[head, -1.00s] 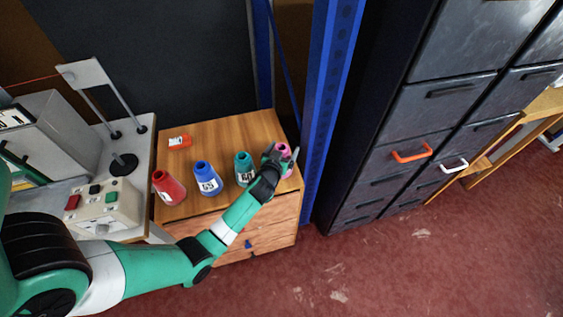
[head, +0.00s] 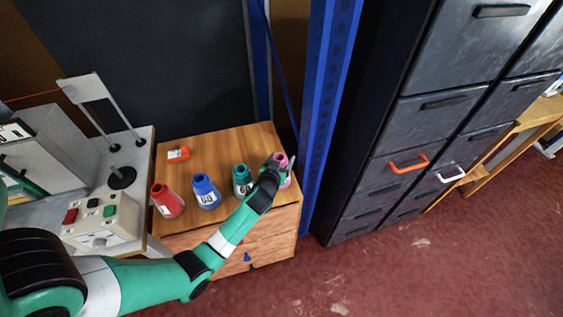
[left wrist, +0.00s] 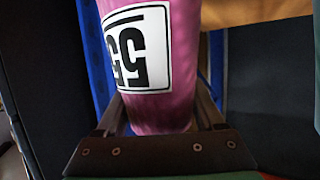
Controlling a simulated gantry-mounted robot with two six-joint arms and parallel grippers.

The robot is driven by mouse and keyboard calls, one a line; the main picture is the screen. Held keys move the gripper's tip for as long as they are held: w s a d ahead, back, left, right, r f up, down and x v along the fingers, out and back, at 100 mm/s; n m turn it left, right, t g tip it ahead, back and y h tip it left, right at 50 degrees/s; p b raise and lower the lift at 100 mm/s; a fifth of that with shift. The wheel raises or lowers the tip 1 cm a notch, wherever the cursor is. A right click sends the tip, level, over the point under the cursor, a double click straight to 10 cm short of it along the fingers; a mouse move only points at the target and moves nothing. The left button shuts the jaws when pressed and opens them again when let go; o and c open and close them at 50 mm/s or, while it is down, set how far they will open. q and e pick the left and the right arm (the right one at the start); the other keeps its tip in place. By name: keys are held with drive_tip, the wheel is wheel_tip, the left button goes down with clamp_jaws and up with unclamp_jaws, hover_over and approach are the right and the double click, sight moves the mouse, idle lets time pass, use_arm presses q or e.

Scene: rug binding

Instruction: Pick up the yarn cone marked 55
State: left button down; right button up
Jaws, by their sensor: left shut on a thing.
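The pink yarn cone (left wrist: 181,60) fills the middle of the left wrist view, with a white label reading 55 in black. It stands between the two fingers of my left gripper (left wrist: 165,118), which is shut on it. In the head view the pink cone (head: 281,160) is at the right end of the row on the wooden cabinet, partly hidden by my left gripper (head: 276,166). Whether its base touches the cabinet top is hidden. My right gripper is not in view.
A red cone (head: 168,203), a blue cone (head: 206,192) and a teal cone (head: 242,180) stand left of the pink one on the wooden cabinet (head: 222,150). An orange item (head: 178,154) lies behind them. A blue post (head: 328,95) rises close on the right.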

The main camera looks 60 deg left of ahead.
sight(280, 153)
use_arm(q)
drive_tip(key=r, duration=0.1)
drive_tip(key=r+p, duration=0.1)
drive_tip(key=r, duration=0.1)
drive_tip(key=s+d+r+p, duration=0.1)
drive_tip(key=shift+r, duration=0.2)
drive_tip(key=s+d+r, duration=0.1)
drive_tip(key=s+d+r+p, duration=0.1)
drive_tip(key=r, duration=0.1)
drive_tip(key=s+r+p, duration=0.1)
drive_tip(key=shift+d+r, duration=0.25)
drive_tip(key=shift+d, duration=0.15)
drive_tip(key=p+v, duration=0.1)
drive_tip(key=v, duration=0.7)
drive_tip(key=shift+s, duration=0.55)
